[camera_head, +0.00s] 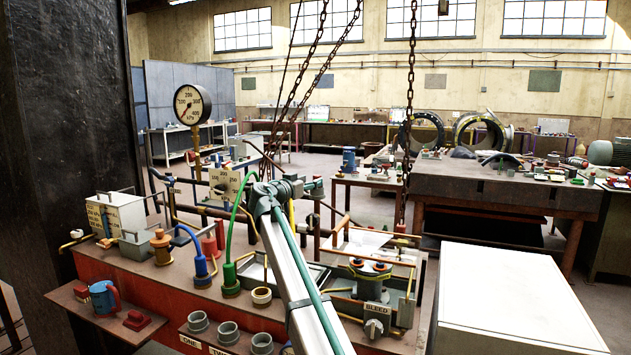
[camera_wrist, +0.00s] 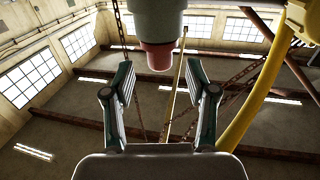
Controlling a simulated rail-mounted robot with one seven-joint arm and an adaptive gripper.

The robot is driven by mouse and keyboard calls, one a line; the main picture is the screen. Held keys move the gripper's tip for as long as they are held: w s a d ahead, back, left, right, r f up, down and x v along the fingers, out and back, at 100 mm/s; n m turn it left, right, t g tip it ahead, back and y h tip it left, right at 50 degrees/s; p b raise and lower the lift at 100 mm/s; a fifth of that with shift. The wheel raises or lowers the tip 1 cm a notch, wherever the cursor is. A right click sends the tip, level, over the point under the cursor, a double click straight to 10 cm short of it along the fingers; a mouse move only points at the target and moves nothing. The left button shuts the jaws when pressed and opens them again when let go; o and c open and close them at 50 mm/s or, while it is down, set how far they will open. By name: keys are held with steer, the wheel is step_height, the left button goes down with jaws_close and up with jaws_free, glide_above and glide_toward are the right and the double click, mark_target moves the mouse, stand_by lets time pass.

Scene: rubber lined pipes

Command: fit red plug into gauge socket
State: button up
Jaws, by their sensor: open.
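In the wrist view my gripper (camera_wrist: 161,85) is open, with one finger on each side and nothing clasped between them. A grey cylinder with a dull red end (camera_wrist: 160,56) shows ahead of and between the fingertips; I cannot tell if it is the red plug. In the head view my gripper (camera_head: 316,186) is small and partly hidden at the end of my arm, above the red bench. A red upright piece (camera_head: 209,247) stands behind the blue plug (camera_head: 201,271). A round gauge (camera_head: 191,104) stands on a brass stem at the back left. I cannot single out the gauge socket.
A green plug (camera_head: 231,281) with a green hose stands near the blue one. Several grey cups (camera_head: 228,333) line the front shelf. A valve assembly (camera_head: 371,285) sits at right beside a white box (camera_head: 515,300). Chains hang behind. A yellow hose (camera_wrist: 255,95) curves right of my gripper.

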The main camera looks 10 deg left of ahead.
steer(key=v, duration=0.7)
steer(key=shift+s, duration=0.1)
